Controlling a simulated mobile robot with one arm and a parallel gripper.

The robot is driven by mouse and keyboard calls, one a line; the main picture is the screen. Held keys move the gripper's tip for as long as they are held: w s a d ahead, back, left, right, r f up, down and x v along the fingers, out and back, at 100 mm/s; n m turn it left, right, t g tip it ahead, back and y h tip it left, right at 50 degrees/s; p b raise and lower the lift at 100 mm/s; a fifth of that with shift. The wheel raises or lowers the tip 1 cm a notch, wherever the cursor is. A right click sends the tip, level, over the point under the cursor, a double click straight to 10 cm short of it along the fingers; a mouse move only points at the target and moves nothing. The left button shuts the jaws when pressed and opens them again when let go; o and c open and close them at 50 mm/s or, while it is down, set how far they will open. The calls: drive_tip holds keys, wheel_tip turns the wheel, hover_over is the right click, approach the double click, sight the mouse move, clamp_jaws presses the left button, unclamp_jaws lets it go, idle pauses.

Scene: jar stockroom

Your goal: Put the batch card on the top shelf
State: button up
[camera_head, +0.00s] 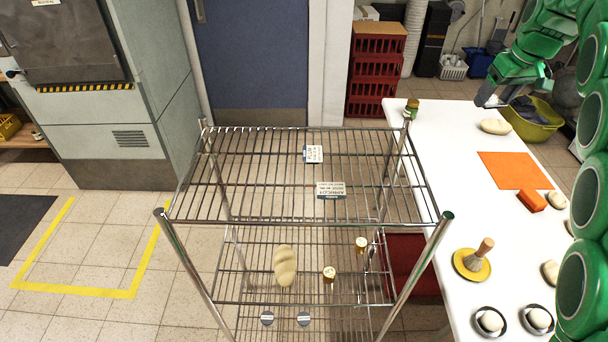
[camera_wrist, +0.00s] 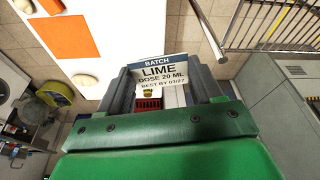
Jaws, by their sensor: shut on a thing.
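A batch card (camera_wrist: 163,72) with a blue header, reading BATCH LIME, DOSE 20 ML, BEST BY 03/27, is held between the fingers of my gripper (camera_wrist: 163,92) in the wrist view. In the head view my gripper (camera_head: 487,97) is over the far part of the white table, right of the rack; the card cannot be made out there. The top shelf (camera_head: 245,190) of the wire rack is in the middle of the head view. It bears two other cards, PLUM (camera_head: 313,154) and APRICOT (camera_head: 331,190).
A small stacked item (camera_head: 411,108) stands by the rack's far right post. The top shelf's left side is bare.

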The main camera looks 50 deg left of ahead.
drive_tip(key=shift+s+a+r, duration=0.25)
drive_tip(key=shift+s+a, duration=0.5)
drive_tip(key=shift+s, duration=0.05)
drive_tip(key=s+a, duration=0.6)
drive_tip(key=s, duration=0.2)
drive_tip(key=m, duration=0.2)
hover_over(381, 175)
drive_tip(key=shift+t, duration=0.3)
drive_tip(key=shift+s+d+f, duration=0.15)
drive_tip(key=shift+f, duration=2.05)
drive_tip(key=shift+s+d+f, duration=0.1)
drive_tip(key=shift+f, duration=2.1)
drive_tip(key=shift+s+d+f, duration=0.15)
drive_tip(key=shift+f, duration=2.05)
drive_tip(key=shift+f, duration=0.1)
drive_tip(key=o, duration=1)
drive_tip(key=shift+o, duration=0.2)
